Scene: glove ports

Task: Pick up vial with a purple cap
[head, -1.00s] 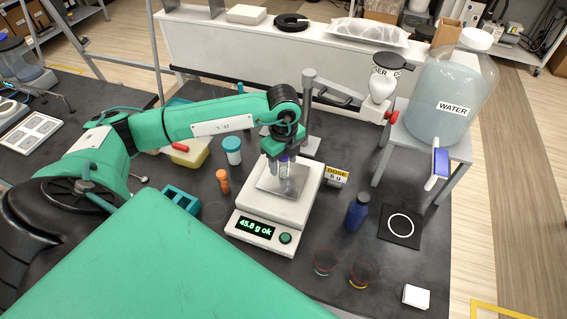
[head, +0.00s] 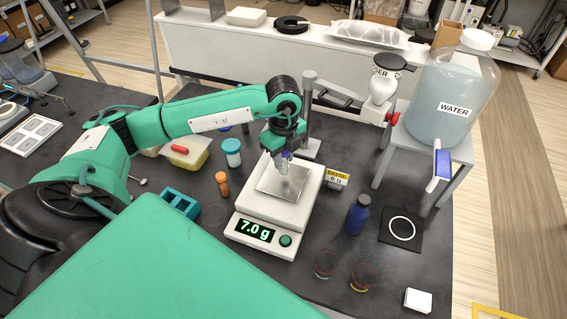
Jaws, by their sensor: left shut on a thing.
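My left gripper (head: 283,156) points down above the back part of the white weighing scale (head: 266,214). It is shut on the vial (head: 281,165), of which a small clear part and a bit of purple cap show between and below the fingers. The fingers hide most of the vial. It hangs over the scale's metal plate (head: 280,188), and the gap below it is hard to judge. The scale display reads 7.0 g. My right gripper is not in view.
A teal-capped jar (head: 232,152) and an orange bottle (head: 222,184) stand left, near a teal rack (head: 180,203). A blue bottle (head: 357,215) and a black mat with a white ring (head: 401,236) are right.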

